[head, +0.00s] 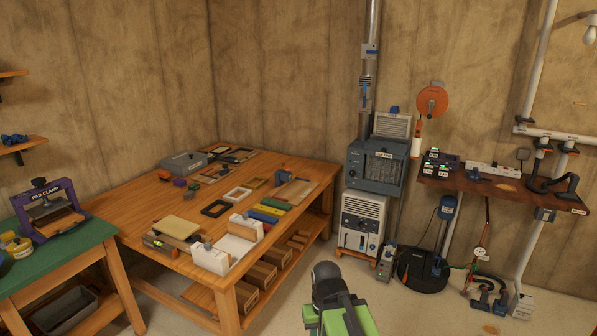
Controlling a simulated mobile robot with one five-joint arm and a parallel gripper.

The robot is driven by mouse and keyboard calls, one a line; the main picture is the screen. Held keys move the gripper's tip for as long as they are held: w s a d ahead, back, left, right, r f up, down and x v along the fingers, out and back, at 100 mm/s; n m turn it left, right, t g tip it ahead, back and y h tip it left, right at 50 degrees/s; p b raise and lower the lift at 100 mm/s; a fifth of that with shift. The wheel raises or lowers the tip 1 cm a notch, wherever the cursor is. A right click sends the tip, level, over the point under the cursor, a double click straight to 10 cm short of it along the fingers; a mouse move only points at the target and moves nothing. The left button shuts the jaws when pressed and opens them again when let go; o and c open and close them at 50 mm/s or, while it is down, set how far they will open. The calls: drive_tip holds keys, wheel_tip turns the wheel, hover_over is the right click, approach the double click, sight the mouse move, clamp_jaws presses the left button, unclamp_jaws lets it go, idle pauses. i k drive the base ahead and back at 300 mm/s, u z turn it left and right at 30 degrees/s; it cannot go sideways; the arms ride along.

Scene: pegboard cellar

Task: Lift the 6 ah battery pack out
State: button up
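On the wall shelf (500,191) at the right, a dark charger group (441,161) stands at the left end. It carries small white labels and green lights. The battery packs there are too small to tell apart, and I cannot read which one is marked 6 Ah. My arm, green and black, shows at the bottom centre, with my gripper (338,300) far below and left of the shelf. Its fingertips are not clear, so I cannot tell whether it is open or shut. Nothing held is visible.
A wooden workbench (150,200) with frames, boxes and tools fills the left and middle. A green-topped table (75,255) with a purple clamp is at far left. A white dehumidifier (362,222), a black round base (423,270) and a hose tool (487,294) stand on the floor near the shelf.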

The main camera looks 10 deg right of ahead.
sight(434, 152)
drive_tip(key=z, duration=0.6)
drive_tip(key=i, duration=1.8)
drive_tip(key=z, duration=0.55)
drive_tip(key=k, duration=0.9)
drive_tip(key=z, duration=0.1)
drive_tip(key=i, duration=0.9)
drive_tip(key=u, duration=0.05)
